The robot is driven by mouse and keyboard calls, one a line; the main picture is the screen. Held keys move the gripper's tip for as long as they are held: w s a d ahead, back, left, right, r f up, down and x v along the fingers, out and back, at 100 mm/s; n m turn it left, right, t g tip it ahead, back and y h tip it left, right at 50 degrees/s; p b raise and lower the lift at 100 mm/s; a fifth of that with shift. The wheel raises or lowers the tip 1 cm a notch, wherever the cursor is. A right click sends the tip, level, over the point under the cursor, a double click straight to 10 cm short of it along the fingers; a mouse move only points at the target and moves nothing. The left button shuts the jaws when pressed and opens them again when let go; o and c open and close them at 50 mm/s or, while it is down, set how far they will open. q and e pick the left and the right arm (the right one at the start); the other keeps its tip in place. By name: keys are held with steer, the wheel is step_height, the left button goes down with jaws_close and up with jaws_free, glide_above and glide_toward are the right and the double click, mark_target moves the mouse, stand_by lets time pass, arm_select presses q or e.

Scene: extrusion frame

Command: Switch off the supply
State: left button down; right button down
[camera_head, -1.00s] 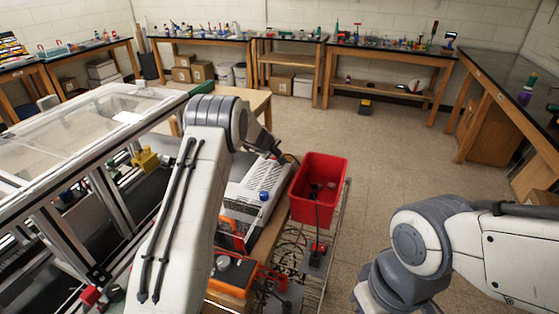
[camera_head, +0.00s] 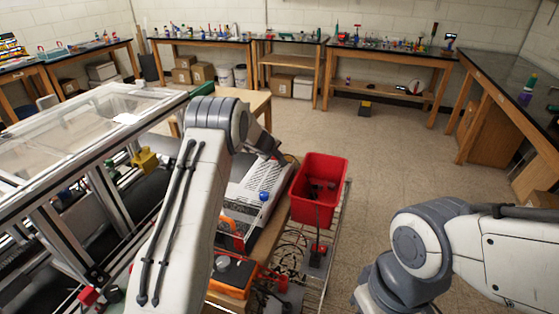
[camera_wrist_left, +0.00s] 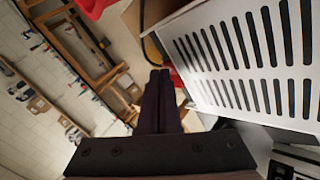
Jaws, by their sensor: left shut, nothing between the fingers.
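The supply (camera_head: 262,182) is a pale box with slotted vents on top, standing on a bench beside the framed machine. In the left wrist view the dark fingers (camera_wrist_left: 160,78) are together and empty, next to the supply's slotted casing (camera_wrist_left: 245,60). I cannot tell whether they touch it. My right arm enters at the lower right; its gripper is out of frame.
A red bin (camera_head: 319,190) stands right of the supply. An orange-and-grey unit (camera_head: 233,274) with cables lies in front of it. The aluminium-framed machine (camera_head: 100,190) fills the left side. Open floor (camera_head: 400,150) lies to the right, with benches along the walls.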

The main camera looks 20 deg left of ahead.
arm_select(q)
steer(key=shift+r, duration=0.1)
steer(key=shift+a+r+p, duration=0.25)
steer(key=shift+r+p, duration=0.3)
steer(key=shift+r, duration=0.05)
steer(key=r+p, duration=0.2)
steer(key=a+r+p, duration=0.1)
steer(key=r+p, duration=0.1)
steer(key=r, duration=0.1)
steer(key=shift+a, duration=0.2)
steer(key=shift+f, duration=0.1)
steer(key=shift+d, duration=0.15)
